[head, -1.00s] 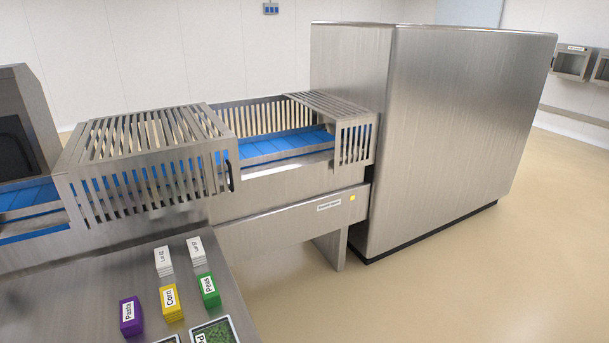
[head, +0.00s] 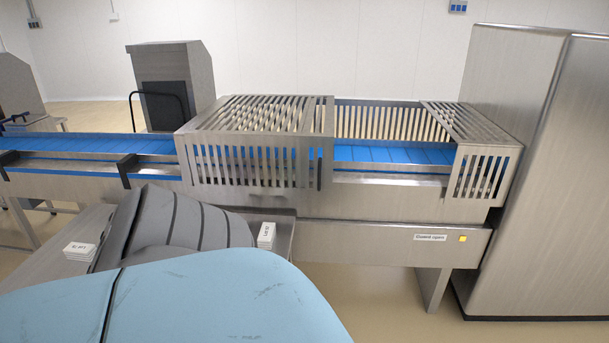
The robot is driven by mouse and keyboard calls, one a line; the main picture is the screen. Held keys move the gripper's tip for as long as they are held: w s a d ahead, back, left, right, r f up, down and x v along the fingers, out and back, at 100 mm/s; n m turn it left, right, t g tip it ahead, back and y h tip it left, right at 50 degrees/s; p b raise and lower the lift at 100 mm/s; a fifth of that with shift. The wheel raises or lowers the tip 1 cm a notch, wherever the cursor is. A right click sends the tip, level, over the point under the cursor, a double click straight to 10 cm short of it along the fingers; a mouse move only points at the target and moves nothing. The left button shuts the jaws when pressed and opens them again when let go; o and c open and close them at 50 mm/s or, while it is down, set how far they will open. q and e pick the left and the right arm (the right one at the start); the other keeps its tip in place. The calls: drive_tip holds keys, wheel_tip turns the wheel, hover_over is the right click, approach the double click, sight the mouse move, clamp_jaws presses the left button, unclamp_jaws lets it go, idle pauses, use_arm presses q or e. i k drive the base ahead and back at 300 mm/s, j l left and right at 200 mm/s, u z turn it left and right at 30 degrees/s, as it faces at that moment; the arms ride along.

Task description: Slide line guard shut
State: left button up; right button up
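The line guard (head: 250,141) is a slatted steel cover over the conveyor, in the middle of the head view. A dark upright handle (head: 319,172) is at its right end. A wide open gap lies between the guard and a second slatted cover (head: 486,147) at the right, and the blue belt (head: 390,154) shows uncovered there. A large light-blue and grey part of my own arm fills the lower left foreground. Neither of my grippers shows, and no contact with the guard can be seen.
A big steel cabinet (head: 545,180) stands at the right end of the line. A steel bench (head: 283,232) with white label stacks (head: 266,235) is in front, largely hidden by my arm. A grey machine (head: 172,75) stands behind the belt. Floor in front at the right is clear.

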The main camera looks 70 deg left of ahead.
sight(265, 138)
drive_tip(key=i+u, duration=0.15)
drive_tip(key=u, duration=0.25)
drive_tip(key=i+u, duration=0.15)
drive_tip(key=u, duration=0.3)
drive_tip(key=i+u, duration=0.15)
drive_tip(key=u, duration=0.25)
drive_tip(key=i+l+u, duration=0.15)
drive_tip(key=u, duration=0.3)
